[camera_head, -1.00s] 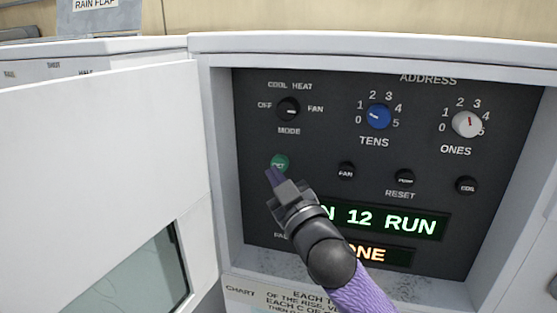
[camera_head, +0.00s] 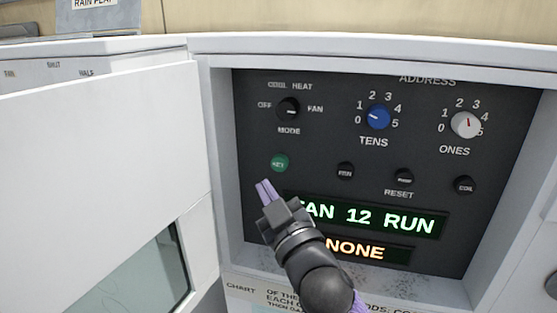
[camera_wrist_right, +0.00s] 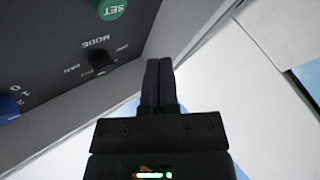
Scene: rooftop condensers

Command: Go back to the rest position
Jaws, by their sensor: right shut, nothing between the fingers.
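My right gripper (camera_head: 266,190) is shut and empty in front of the dark control panel (camera_head: 330,135), below and left of the green SET button (camera_head: 279,163) and apart from it. Its closed fingers also show in the right wrist view (camera_wrist_right: 160,82), with the SET button (camera_wrist_right: 109,8) at the upper left. The black mode knob (camera_head: 288,109), blue tens knob (camera_head: 378,117) and white ones knob (camera_head: 466,125) are above. The green display (camera_head: 375,218) reads "FAN 12 RUN", its left end partly behind my gripper. The amber display (camera_head: 356,248) reads "NONE". My left gripper is not in view.
The white door (camera_head: 105,170) stands open at the left, with a window (camera_head: 145,275) low in it. The white cabinet frame (camera_head: 370,47) surrounds the recessed panel. Black FAN (camera_head: 345,171), RESET (camera_head: 404,178) and COIL (camera_head: 465,186) buttons sit in a row.

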